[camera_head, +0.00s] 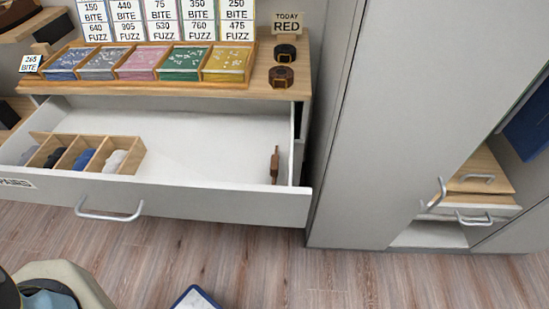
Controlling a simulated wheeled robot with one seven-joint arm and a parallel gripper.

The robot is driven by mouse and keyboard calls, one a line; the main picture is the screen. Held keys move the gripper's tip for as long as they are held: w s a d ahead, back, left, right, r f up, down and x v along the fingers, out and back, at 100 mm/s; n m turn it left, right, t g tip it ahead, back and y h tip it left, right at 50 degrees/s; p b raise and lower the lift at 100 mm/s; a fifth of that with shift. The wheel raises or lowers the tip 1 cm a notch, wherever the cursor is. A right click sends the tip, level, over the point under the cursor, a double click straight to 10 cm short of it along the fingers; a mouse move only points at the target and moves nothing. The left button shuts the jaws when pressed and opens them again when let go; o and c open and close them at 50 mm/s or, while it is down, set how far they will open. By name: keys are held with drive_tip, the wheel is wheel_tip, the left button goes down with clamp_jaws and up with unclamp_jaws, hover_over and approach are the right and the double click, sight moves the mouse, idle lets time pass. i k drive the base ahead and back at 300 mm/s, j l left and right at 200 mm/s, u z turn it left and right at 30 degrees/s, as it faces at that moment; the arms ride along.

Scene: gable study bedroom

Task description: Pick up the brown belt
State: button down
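A rolled brown belt (281,77) lies on the right end of the wooden dresser top, near its front edge, with a gold-coloured buckle in front. A rolled black belt (285,53) lies just behind it, close but seemingly apart. My gripper is not in view, and nothing is seen holding the belt. Only a rounded part of my own body shows at the bottom left.
An open drawer (190,205) juts out below the top, holding a wooden divider (123,143) with dark, blue and pale items and a small brown object (275,165). Coloured compartments (150,85) stand left of the belts. A tall grey cabinet (400,110) rises right.

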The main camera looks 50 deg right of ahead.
sight(280, 77)
drive_tip(key=k+l+u, duration=0.3)
drive_tip(key=k+l, duration=0.25)
drive_tip(key=k+l+u, duration=0.3)
drive_tip(key=k+l, duration=0.3)
drive_tip(key=l, duration=0.1)
